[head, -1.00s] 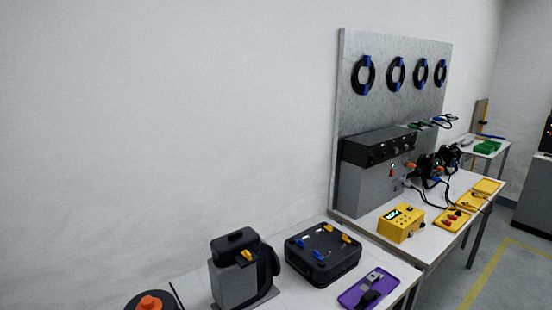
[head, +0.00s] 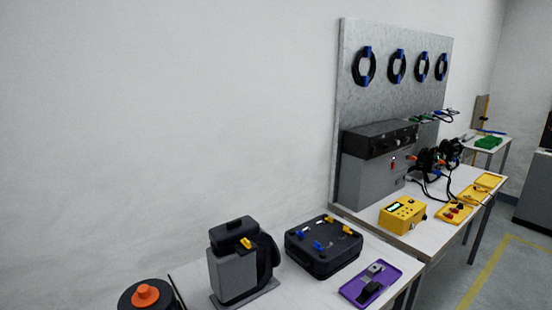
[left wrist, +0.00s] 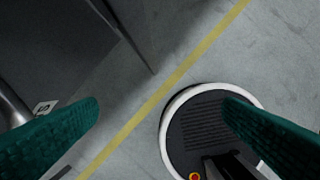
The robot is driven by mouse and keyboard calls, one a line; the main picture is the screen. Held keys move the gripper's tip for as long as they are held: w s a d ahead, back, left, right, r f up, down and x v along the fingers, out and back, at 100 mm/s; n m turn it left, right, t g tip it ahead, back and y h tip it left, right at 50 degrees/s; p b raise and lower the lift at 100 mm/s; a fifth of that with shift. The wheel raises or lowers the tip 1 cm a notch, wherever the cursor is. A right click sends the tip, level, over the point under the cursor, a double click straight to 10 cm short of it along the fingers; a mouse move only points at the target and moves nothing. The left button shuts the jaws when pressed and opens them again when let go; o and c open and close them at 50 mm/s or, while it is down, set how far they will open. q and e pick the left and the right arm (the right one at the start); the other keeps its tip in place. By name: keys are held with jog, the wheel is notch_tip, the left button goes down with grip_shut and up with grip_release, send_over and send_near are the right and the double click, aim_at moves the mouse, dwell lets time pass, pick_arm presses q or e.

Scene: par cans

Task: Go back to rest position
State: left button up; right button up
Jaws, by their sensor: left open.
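My left gripper (left wrist: 165,118) shows in the left wrist view as two dark green fingers set wide apart, open, with nothing between them. Below the fingers are the grey floor and a yellow floor line. Neither gripper shows in the head view. My right gripper is in no view.
A second table holds a yellow box (head: 402,214). Floor is open at right.

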pick_arm(q)
jog(key=s+a+f+b, duration=0.1)
jog(key=s+f+b, duration=0.1)
jog(key=s+f, duration=0.7)
jog(key=s+a+f+g+b, duration=0.1)
jog(key=s+f, duration=0.7)
jog(key=f, duration=0.8)
jog(key=shift+s+a+g+b, duration=0.35)
jog(key=shift+a+b, duration=0.2)
jog(key=shift+b, duration=0.45)
jog(key=shift+f, duration=0.1)
